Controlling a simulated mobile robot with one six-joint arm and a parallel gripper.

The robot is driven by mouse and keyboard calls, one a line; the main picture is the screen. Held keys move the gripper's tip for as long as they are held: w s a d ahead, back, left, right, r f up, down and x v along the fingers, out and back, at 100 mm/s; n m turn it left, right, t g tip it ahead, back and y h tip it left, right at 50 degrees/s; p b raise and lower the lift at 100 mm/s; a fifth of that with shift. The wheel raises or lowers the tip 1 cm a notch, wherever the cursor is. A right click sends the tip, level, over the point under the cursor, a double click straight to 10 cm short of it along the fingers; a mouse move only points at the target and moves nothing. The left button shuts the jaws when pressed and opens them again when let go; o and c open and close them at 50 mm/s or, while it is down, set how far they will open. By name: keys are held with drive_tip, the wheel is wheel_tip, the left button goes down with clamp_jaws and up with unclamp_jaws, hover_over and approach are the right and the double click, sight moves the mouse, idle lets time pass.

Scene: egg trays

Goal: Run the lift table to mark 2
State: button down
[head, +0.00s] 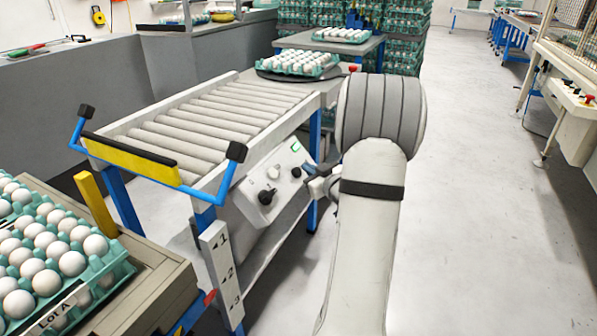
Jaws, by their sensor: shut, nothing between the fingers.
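The lift table (150,284) is at the lower left, a tan platform bearing a tray of white eggs labelled Lot A (62,310). Its red pointer (210,298) sits beside a white scale post (220,262) marked 1, 2, 3 from top to bottom. The pointer looks between marks 2 and 3; the exact level is hard to tell. A grey control panel (250,217) under the roller conveyor carries black and white knobs (265,196) and a green-edged switch (295,146). My gripper (309,178) is shut and empty at the panel's right side; contact cannot be told.
The roller conveyor (200,122) has a yellow end bar (130,158) on blue posts. An egg tray (298,62) stands at its far end. Stacked egg trays (405,40) are behind. The floor at right is clear up to a machine (570,120).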

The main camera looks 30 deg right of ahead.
drive_tip(key=s+r, duration=0.1)
drive_tip(key=s+d+r+p, duration=0.1)
drive_tip(key=s+r+p, duration=0.1)
drive_tip(key=shift+d, duration=0.35)
drive_tip(key=shift+r+p, duration=0.15)
drive_tip(key=shift+p, duration=0.15)
idle(0.4)
drive_tip(key=a+r+m+g+h+p, duration=0.1)
drive_tip(key=a+r+g+h+p, duration=0.15)
drive_tip(key=a+r+p, duration=0.5)
drive_tip(key=a+r+m+g+h+p, duration=0.1)
drive_tip(key=a+r+g+p, duration=0.35)
drive_tip(key=r+p, duration=0.55)
drive_tip(key=s+a+r+g+y+p, duration=0.2)
drive_tip(key=s+a+r+g+p, duration=0.1)
drive_tip(key=s+a+r+p, duration=0.3)
drive_tip(key=s+a+r+g+y+p, duration=0.2)
drive_tip(key=s+a+r+g+p, duration=0.2)
drive_tip(key=s+a, duration=1.1)
drive_tip(key=p+v, duration=0.3)
drive_tip(key=v, duration=0.3)
drive_tip(key=shift+p, duration=0.3)
drive_tip(key=shift+w+a+r, duration=0.1)
